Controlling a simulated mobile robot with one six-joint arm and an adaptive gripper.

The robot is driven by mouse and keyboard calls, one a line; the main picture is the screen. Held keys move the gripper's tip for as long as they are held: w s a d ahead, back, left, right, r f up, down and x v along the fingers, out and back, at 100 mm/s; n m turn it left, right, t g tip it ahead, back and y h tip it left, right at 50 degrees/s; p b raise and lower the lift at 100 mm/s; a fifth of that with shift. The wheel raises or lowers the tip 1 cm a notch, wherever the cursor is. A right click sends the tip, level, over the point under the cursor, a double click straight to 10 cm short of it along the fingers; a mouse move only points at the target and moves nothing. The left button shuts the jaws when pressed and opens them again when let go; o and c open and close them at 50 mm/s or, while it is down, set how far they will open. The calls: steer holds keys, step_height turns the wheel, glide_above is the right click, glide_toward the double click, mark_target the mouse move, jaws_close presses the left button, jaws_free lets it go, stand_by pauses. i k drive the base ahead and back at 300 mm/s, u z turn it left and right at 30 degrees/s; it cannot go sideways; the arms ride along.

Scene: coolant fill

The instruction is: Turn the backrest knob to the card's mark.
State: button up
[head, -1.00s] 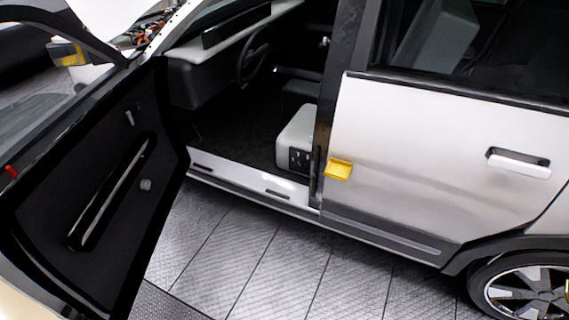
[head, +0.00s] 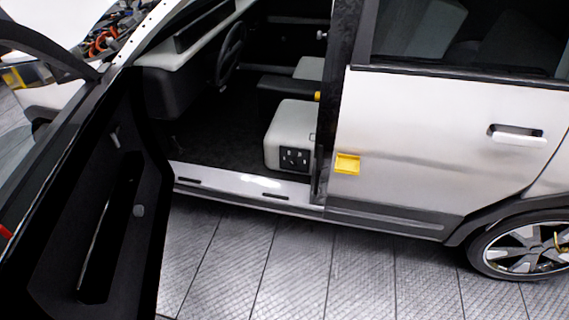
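The front seat (head: 295,125) shows through the open front doorway, with a pale cushion. A black control panel (head: 294,160) is on the side of its base, with small light marks and a dark round shape that may be a knob. A small yellow piece (head: 317,96) shows beside the door pillar, partly hidden by it; I cannot tell what it is. The seat's backrest is mostly hidden behind the pillar. I cannot make out a card or its mark. My gripper is not in view.
The open front door (head: 100,210) fills the left side. A dark pillar (head: 327,110) bounds the doorway on the right. The tiled floor (head: 270,260) beside the sill is clear.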

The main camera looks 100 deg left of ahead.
mark_target(293, 162)
steer(key=z, duration=0.15)
steer(key=k, duration=0.35)
steer(key=u, duration=2.6)
steer(key=i, duration=1)
